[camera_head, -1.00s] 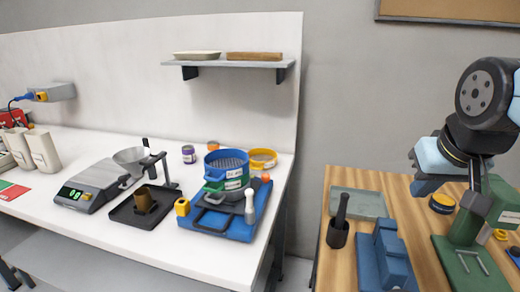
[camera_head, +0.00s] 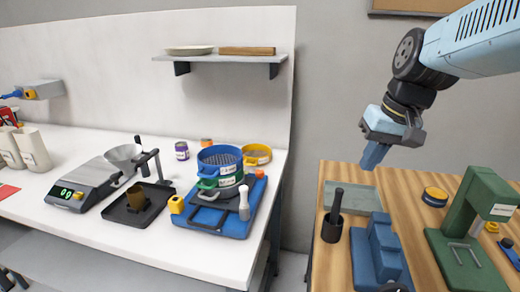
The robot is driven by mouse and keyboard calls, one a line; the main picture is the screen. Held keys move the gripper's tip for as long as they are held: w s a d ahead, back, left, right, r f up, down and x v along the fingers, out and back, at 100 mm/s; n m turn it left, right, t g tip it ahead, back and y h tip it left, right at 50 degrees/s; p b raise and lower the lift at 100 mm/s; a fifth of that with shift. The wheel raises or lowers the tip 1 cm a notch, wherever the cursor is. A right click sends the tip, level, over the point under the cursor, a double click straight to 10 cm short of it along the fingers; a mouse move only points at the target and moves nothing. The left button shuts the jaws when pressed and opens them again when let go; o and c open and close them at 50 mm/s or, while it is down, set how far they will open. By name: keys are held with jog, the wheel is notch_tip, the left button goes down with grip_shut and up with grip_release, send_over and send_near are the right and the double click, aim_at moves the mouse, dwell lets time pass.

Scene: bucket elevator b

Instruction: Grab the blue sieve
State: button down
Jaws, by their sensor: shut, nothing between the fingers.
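The blue sieve (camera_head: 220,157) is a round ring with a mesh floor. It sits on top of a stack with a green sieve (camera_head: 224,182) under it, on a blue shaker base (camera_head: 230,213) on the white bench. My gripper (camera_head: 373,158) is at the right, above the wooden table, pointing down. It is shut and empty, well apart from the sieve and higher than it.
A yellow sieve (camera_head: 257,154) stands right behind the stack, and a white bottle (camera_head: 244,203) stands in front. A scale (camera_head: 85,188) and a dark tray (camera_head: 135,208) lie to the left. A shelf (camera_head: 220,58) hangs above. The wooden table (camera_head: 345,176) holds a green press (camera_head: 466,220) and a blue block device (camera_head: 378,255).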

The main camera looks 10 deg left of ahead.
jog(key=w+a+f+n+g+y, duration=0.1)
jog(key=w+a+f+g+y, duration=0.35)
jog(key=w, duration=0.55)
jog(key=w+a+f+n+g+y, duration=0.1)
jog(key=w+a+f+y, duration=0.2)
jog(key=w+a+y, duration=0.55)
jog(key=w+a+f+n+g+y, duration=0.1)
jog(key=w+a+f+g+y, duration=0.2)
jog(key=w, duration=1)
jog(key=s+a+h, duration=0.1)
jog(key=s+a, duration=0.6)
jog(key=a, duration=0.5)
jog(key=shift+s+f, duration=0.3)
jog(key=shift+f, duration=0.1)
